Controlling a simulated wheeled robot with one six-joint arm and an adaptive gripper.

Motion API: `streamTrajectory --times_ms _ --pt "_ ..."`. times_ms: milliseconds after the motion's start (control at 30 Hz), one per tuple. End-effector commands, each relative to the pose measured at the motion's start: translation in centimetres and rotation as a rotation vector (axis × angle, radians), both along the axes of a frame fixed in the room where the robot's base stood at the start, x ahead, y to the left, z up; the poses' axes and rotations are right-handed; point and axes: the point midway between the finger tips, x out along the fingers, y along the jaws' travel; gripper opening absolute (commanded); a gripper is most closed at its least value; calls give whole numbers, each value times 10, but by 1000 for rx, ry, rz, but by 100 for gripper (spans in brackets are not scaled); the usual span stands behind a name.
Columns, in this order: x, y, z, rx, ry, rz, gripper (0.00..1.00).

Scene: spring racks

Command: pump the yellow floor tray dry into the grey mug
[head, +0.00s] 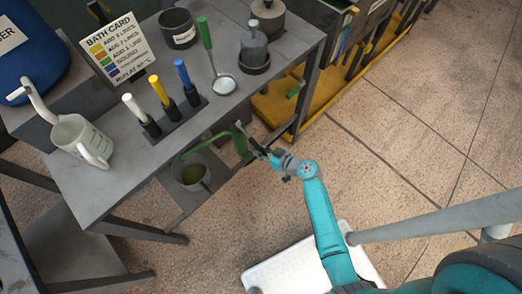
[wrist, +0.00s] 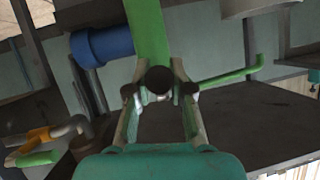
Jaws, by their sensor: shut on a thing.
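My gripper (head: 250,145) is shut on a green hand pump (head: 240,142) beside the table's front edge. In the wrist view, the pump's green body (wrist: 148,30) stands between my fingers (wrist: 158,88), a dark round end facing the camera. A thin green spout reaches left over a grey vessel (head: 206,186) holding dark greenish liquid, below the tabletop. A dark grey mug (head: 184,38) with a white label stands on the tabletop; I cannot tell which is the task's mug. The yellow floor tray (head: 270,108) lies partly hidden under the table. Its liquid level is unclear.
The tabletop holds a ladle (head: 222,84), a rack (head: 168,120) with white, yellow and blue handles, a pale jug (head: 78,136), a bath card (head: 115,45) and lidded grey pots. A table leg (head: 308,75) stands near the tray. Open floor lies right.

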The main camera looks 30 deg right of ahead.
Motion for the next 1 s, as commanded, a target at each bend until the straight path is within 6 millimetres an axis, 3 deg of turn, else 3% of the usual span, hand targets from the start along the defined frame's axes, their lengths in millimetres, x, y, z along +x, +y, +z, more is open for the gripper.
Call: streamTrajectory --times_ms 167,200,267,667,1000 --pt "0 -1 -2 -2 3 -1 0" --pt "0 -1 -2 -2 4 -1 31" --pt "0 0 -2 -2 3 -1 46" --pt "-4 -2 1 -1 2 -2 48" --pt "-46 -25 23 0 2 -7 48"
